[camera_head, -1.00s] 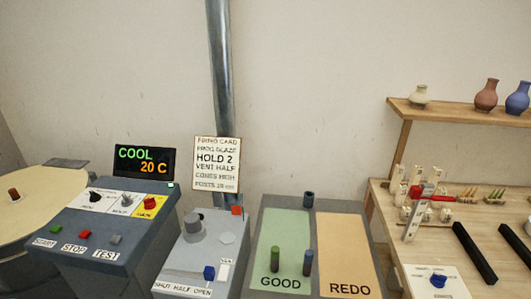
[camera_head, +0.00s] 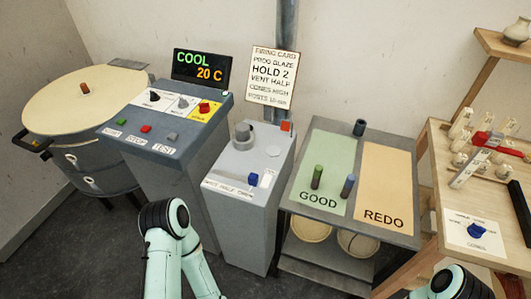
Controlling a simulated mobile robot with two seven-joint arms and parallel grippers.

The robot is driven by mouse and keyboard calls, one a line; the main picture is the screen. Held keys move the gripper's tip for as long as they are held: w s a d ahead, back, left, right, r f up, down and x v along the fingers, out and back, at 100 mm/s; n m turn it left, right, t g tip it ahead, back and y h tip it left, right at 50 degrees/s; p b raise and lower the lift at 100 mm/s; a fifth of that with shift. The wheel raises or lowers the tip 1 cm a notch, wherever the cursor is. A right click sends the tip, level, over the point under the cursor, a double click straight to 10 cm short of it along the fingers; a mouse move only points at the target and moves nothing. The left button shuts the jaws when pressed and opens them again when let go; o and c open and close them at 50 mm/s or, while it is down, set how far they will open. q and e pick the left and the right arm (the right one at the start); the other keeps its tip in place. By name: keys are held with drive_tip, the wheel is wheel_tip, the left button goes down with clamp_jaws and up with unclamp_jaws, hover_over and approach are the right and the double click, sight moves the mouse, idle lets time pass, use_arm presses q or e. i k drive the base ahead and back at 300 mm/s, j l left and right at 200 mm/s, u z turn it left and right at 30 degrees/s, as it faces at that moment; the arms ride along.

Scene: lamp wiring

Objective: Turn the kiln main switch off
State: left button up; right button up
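The kiln control desk (camera_head: 172,150) stands left of the middle, with a dark display (camera_head: 202,69) reading COOL 20 C behind it. A red knob (camera_head: 204,107) sits on a yellow plate at the right end of its raised panel; its small label is not legible. This looks like the main switch, but its set position is too small to tell. Two other knobs, a black one (camera_head: 154,97) and a grey one (camera_head: 183,103), sit to its left on white plates. My mint-coloured arm links show at the bottom edge, below the desks; neither gripper is in view.
A round kiln (camera_head: 75,103) stands at the left. A grey vent box (camera_head: 240,200) with a blue lever is right of the desk. The sorting table (camera_head: 370,226) with GOOD and REDO areas and a wooden bench (camera_head: 440,170) with parts stand further right.

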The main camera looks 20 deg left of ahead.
sight(204, 108)
drive_tip(key=u, duration=1.35)
